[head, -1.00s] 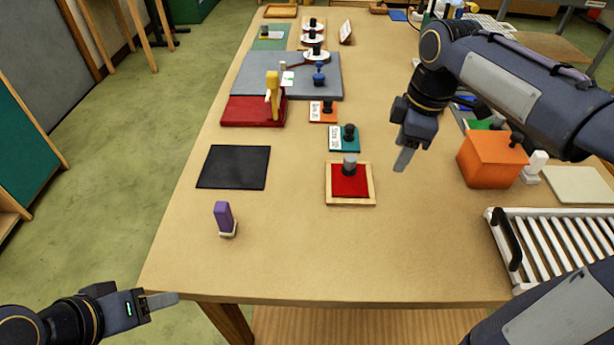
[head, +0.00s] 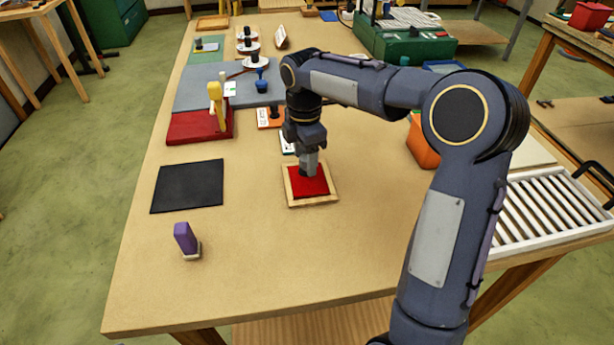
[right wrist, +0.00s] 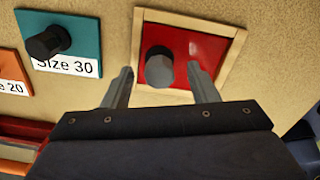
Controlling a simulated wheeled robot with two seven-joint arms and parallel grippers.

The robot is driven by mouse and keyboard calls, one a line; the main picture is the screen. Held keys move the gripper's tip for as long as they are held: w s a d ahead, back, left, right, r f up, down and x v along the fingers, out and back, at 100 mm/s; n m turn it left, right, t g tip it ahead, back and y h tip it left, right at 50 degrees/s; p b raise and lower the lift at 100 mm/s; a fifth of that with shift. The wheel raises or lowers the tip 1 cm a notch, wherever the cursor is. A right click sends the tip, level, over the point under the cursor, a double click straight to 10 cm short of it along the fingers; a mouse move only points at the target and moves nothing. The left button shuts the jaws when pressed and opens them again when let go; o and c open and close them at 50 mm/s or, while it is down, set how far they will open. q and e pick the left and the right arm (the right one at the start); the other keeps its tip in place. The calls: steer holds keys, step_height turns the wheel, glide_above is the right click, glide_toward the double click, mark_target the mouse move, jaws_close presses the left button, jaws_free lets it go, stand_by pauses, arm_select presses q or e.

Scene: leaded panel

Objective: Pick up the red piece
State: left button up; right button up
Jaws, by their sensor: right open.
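The red piece (head: 312,184) is a flat red square lying in a light wooden frame (head: 291,200) on the table. It also shows in the right wrist view (right wrist: 205,47), with a grey knob (right wrist: 160,68) standing up from it. My right gripper (head: 308,166) is over the frame. In the right wrist view its two fingers (right wrist: 158,88) are apart, one on each side of the knob in the picture. I cannot tell whether they touch it. The arm and gripper hide part of the knob in the head view. My left gripper is not in view.
A teal block labelled Size 30 (right wrist: 75,30) and an orange one (right wrist: 14,72) are beside the frame. A black mat (head: 187,186) and a purple-handled stamp (head: 186,239) lie to the left. A white slatted rack (head: 545,210) is at the right. The table's front is clear.

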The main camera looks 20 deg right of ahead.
mark_target(305, 158)
steer(key=shift+f, duration=0.1)
steer(key=shift+c, duration=0.3)
steer(key=c, duration=0.9)
steer(key=shift+c, duration=0.2)
steer(key=shift+r, duration=0.6)
step_height(305, 158, up, 2)
steer(key=shift+r, duration=0.25)
steer(key=s+a+r, duration=0.3)
steer(key=s+r, duration=0.6)
steer(key=s, duration=0.4)
steer(key=shift+s+a+r, duration=0.2)
steer(key=shift+s+a, duration=0.05)
steer(key=shift+s, duration=0.05)
